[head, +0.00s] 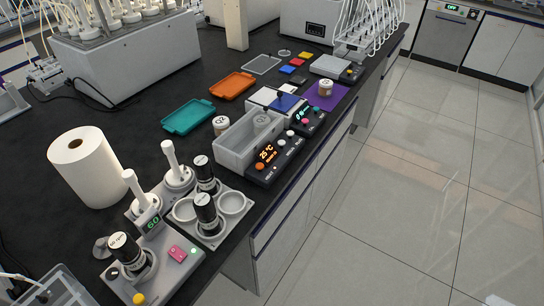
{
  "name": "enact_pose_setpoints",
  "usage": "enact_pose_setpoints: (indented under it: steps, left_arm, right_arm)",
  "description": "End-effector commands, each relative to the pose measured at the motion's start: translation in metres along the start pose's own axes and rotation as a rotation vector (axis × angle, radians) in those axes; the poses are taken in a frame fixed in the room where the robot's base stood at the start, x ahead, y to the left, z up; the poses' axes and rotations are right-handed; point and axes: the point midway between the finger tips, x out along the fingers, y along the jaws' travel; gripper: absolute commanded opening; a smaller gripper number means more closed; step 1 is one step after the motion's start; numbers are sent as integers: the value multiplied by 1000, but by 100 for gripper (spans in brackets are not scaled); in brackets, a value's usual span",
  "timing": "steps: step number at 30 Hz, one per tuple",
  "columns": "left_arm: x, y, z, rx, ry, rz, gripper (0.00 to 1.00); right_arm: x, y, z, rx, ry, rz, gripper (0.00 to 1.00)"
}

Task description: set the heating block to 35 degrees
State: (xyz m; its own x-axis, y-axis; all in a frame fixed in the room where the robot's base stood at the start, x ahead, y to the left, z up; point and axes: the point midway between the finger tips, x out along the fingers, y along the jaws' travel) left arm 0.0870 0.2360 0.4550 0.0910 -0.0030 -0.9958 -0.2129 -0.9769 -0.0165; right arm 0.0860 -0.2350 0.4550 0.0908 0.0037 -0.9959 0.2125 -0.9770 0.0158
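The heating block (232,160) is a grey open-topped box on the black bench, in the middle of the head view. A dark control panel (287,154) runs along its right side, facing the aisle. Its display (266,153) glows orange and appears to read 25 °C. An orange button (259,166) and a white button (281,142) sit on this panel. A small round-topped container shows at the block's far end; whether it is inside cannot be told. Neither of my grippers is in view.
A second panel with a cyan display (302,112) adjoins the far end. A jar (221,125), teal tray (189,117) and orange tray (232,86) lie to the left. Black-capped bottles (207,214) and a paper roll (87,167) stand nearer. The tiled floor (400,200) at right is clear.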

Motion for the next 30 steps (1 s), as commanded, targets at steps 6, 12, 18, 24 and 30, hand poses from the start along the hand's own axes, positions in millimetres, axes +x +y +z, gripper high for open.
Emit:
enact_pose_setpoints:
  steps: [6,12,18,24,30]
  left_arm:
    - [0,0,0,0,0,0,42]
    - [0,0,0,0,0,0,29]
    - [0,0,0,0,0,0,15]
    - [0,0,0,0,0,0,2]
    - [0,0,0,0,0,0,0]
  right_arm:
    - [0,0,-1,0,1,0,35]
    - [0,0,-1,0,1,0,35]
    - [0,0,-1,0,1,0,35]
    - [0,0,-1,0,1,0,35]
    - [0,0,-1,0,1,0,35]
